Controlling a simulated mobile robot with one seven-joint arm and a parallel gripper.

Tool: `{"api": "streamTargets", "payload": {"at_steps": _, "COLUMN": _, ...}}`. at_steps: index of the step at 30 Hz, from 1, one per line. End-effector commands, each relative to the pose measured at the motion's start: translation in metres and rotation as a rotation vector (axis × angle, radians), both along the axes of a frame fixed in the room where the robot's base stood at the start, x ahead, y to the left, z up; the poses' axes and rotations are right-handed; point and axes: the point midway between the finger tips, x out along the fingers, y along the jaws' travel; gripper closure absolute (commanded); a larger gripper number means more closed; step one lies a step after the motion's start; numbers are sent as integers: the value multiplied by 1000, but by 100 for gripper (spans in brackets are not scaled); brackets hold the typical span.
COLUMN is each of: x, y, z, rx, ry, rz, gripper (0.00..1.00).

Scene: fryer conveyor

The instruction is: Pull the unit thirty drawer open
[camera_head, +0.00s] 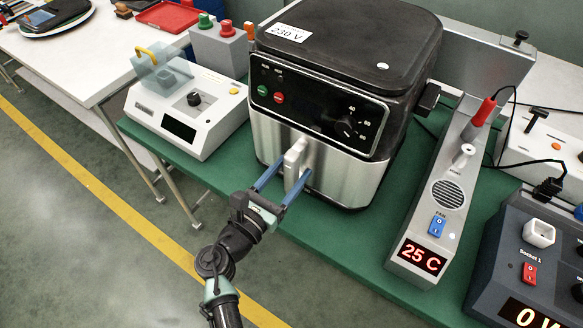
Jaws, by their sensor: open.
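The air fryer (345,45) stands on the green bench, black on top, with a silver drawer front (345,178) below a dark control panel. The drawer looks shut, its front in line with the body. A pale upright handle (295,160) sticks out from the drawer front. My gripper (294,170) is open, with one blue finger on each side of the handle. Whether either finger touches the handle cannot be told. The lower handle is partly hidden by the right finger. No "thirty" marking is legible; the top label (289,33) appears upside down.
A white device with a clear cover (186,115) stands left of the fryer. A grey unit reading 25 C (420,258) and a dark socket box (530,265) stand right. The green bench top (340,240) is bare before the fryer. A white table (90,50) stands left.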

Motion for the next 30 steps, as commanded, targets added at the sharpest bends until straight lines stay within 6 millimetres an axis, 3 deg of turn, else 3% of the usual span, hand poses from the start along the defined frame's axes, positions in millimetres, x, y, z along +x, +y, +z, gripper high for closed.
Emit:
{"api": "streamTargets", "payload": {"at_steps": 11, "x": 7, "y": -4, "z": 0, "rx": 0, "ry": 0, "rz": 0, "gripper": 38}}
{"api": "streamTargets", "payload": {"at_steps": 22, "x": 6, "y": -4, "z": 0, "rx": 0, "ry": 0, "rz": 0, "gripper": 100}}
{"api": "streamTargets", "payload": {"at_steps": 30, "x": 6, "y": -4, "z": 0, "rx": 0, "ry": 0, "rz": -1, "gripper": 100}}
